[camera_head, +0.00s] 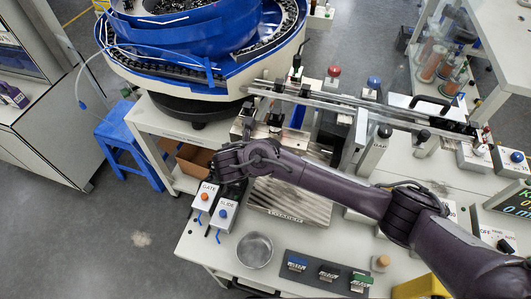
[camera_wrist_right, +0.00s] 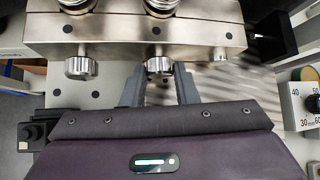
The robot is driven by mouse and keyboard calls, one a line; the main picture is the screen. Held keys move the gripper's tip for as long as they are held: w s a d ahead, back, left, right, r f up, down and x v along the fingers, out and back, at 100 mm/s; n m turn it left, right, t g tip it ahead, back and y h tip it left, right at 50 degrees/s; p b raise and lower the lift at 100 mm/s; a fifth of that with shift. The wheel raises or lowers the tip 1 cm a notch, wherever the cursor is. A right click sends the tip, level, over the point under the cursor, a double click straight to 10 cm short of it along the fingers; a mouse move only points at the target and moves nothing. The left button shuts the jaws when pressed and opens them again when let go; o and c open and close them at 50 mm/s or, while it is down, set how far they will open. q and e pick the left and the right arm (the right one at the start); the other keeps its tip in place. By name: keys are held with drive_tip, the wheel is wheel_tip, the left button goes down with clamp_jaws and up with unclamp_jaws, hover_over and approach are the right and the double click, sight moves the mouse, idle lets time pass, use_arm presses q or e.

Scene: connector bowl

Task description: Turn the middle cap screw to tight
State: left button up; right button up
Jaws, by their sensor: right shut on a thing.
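In the right wrist view a metal block (camera_wrist_right: 120,35) crosses the top, with knurled cap screws on its near face. The middle cap screw (camera_wrist_right: 159,66) sits between the two fingers of my right gripper (camera_wrist_right: 159,74), which is shut on it. The left cap screw (camera_wrist_right: 81,68) stands free to the left. A smaller round metal part (camera_wrist_right: 221,55) shows at the block's right. In the head view my right arm reaches in from the right, and its wrist (camera_head: 240,160) hides the fingertips and the screws. My left gripper is not in view.
A blue bowl feeder (camera_head: 190,40) stands behind the work area. GATE (camera_head: 205,195) and SLIDE (camera_head: 225,213) control boxes sit near my right wrist. A round metal dish (camera_head: 255,250) and a dark tray with labelled pieces (camera_head: 328,273) lie on the near table.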

drive_tip(key=shift+d+y, duration=0.1)
drive_tip(key=shift+y, duration=0.2)
drive_tip(key=shift+m+y, duration=0.4)
drive_tip(key=shift+d+f+m+t+y+b, duration=0.2)
drive_tip(key=shift+m+t+y+b, duration=0.1)
drive_tip(key=shift+y+b, duration=0.45)
drive_tip(key=m+y+b, duration=0.1)
drive_tip(key=b, duration=0.2)
drive_tip(key=shift+s+d+t+y+b, duration=0.1)
drive_tip(key=shift+t+y+b, duration=0.2)
drive_tip(key=shift+t, duration=0.1)
drive_tip(key=shift+r+m+y+b, duration=0.1)
drive_tip(key=shift+m+y+b, duration=0.25)
drive_tip(key=shift+b, duration=0.45)
drive_tip(key=o, duration=1)
drive_tip(key=shift+s+r, duration=0.1)
